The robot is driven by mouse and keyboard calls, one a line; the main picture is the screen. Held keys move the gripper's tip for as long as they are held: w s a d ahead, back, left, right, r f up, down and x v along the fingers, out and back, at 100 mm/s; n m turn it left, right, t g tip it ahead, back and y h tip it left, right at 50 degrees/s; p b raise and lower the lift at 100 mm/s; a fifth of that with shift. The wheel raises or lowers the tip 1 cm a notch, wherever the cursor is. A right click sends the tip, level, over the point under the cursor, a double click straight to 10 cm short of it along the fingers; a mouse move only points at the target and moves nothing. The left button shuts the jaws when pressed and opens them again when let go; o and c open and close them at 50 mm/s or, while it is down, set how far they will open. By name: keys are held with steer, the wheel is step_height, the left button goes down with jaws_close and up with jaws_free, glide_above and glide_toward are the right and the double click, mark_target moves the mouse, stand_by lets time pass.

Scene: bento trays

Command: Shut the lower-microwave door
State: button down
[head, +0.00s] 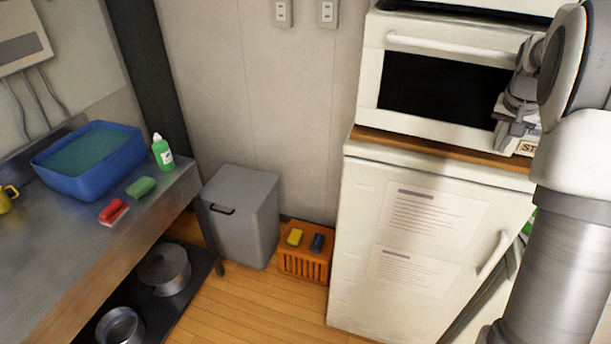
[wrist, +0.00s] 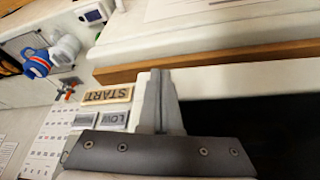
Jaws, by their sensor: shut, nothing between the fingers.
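The lower microwave is white, and its door (head: 390,45) has a dark window (head: 440,88) and a horizontal white handle (head: 445,46) along the top. The door stands upright against the front; I cannot tell whether a small gap is left. My gripper (head: 508,138) is shut and empty, pointing down in front of the door's right side, near the START button. In the wrist view the closed fingers (wrist: 158,78) lie over the white front, between the dark window (wrist: 250,135) and the START button (wrist: 107,96). Contact with the door cannot be told.
The microwave stands on a wooden board (head: 430,155) above a white fridge (head: 370,230). Another appliance sits above it. At left are a counter (head: 50,250) with a blue basin (head: 125,165), a grey bin (head: 245,230) and an orange crate (head: 305,268). Some wooden floor is clear.

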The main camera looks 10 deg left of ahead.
steer(key=shift+w+d+n+p, duration=0.15)
steer(key=shift+w+n, duration=0.05)
steer(key=shift+w, duration=0.3)
steer(key=shift+w+d+n+p, duration=0.15)
steer(key=shift+w+n, duration=0.05)
steer(key=shift+w, duration=0.25)
steer(key=shift+w+r, duration=0.1)
steer(key=shift+r, duration=0.1)
